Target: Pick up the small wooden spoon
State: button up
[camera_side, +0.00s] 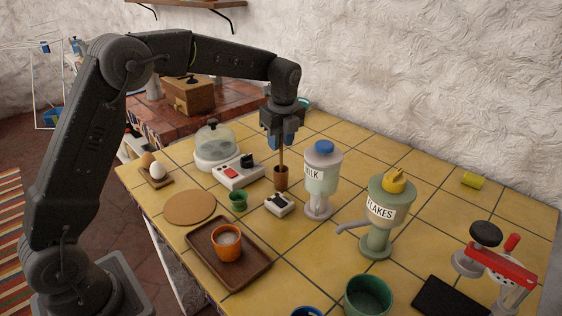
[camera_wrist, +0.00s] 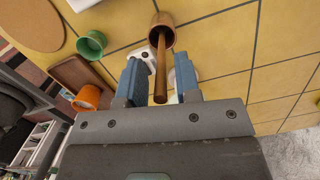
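The small wooden spoon (camera_side: 281,157) stands upright in a small brown cup (camera_side: 281,179) on the yellow tiled counter. Only its handle shows; its lower end is hidden in the cup. My gripper (camera_side: 281,142) is above the cup, pointing down, with the top of the handle at its fingers. In the wrist view the spoon handle (camera_wrist: 160,72) lies between the two blue fingers of my gripper (camera_wrist: 159,80). A gap shows on each side of the handle, so the gripper is open. The brown cup (camera_wrist: 165,20) is beyond the fingertips.
The milk dispenser (camera_side: 320,180) stands close to the cup's right, with the flakes dispenser (camera_side: 378,222) farther right. A small white device (camera_side: 279,205) is in front. A green cup (camera_side: 238,201) and a white switch box (camera_side: 238,172) are to the left. A tray (camera_side: 203,238) holds an orange mug (camera_side: 227,246).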

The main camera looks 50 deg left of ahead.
grip_shut()
